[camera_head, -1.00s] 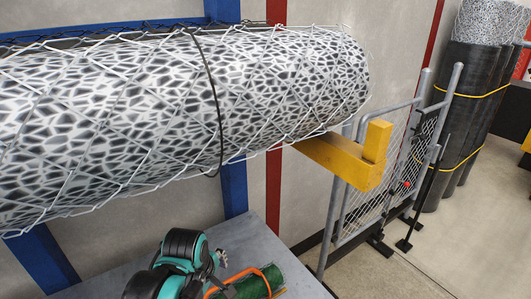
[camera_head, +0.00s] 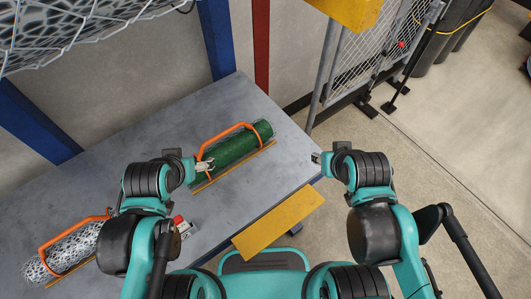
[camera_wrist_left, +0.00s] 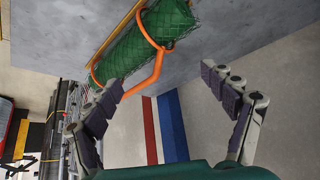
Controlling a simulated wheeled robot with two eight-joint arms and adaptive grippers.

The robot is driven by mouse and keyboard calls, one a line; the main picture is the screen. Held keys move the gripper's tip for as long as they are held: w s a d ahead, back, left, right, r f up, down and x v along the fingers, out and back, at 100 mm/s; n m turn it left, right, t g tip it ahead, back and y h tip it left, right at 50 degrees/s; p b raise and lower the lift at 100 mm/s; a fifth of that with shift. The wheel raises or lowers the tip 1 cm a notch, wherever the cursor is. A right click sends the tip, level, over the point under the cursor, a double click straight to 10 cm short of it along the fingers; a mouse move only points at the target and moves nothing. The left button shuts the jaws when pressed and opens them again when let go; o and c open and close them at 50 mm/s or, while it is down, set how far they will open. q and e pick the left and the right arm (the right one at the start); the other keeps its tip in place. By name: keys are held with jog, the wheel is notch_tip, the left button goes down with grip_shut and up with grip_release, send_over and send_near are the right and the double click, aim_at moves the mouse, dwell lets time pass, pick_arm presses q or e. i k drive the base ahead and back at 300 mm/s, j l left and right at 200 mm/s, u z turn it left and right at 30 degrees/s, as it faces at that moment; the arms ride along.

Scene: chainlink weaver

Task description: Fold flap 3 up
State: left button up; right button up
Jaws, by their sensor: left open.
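A yellow flat panel (camera_head: 278,222) juts out at the front edge of the grey table. No number shows on it, so I cannot tell whether it is flap 3. My left gripper (camera_head: 206,165) is over the table, near the orange handle (camera_head: 228,131) of a green mesh roll (camera_head: 232,149). In the left wrist view my left gripper (camera_wrist_left: 165,80) has its fingers spread wide, with nothing between them. My right gripper (camera_head: 317,158) is by the table's right edge, away from the panel. Its finger opening is too small to judge.
The grey table (camera_head: 130,130) also bears a white mesh roll (camera_head: 72,247) with an orange handle at lower left and a small red-and-white item (camera_head: 180,225). A yellow bracket (camera_head: 350,10) and a chain-link gate (camera_head: 372,50) stand at upper right.

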aim_at(253, 240)
jog(key=k+l+u, duration=0.15)
jog(key=k+l, duration=0.15)
jog(key=k+l+u, duration=0.15)
jog(key=k, duration=0.4)
jog(key=k+l+u, duration=0.15)
jog(key=k+l, duration=0.15)
jog(key=k, duration=0.15)
jog(key=k+l+u, duration=0.2)
jog(key=k, duration=0.2)
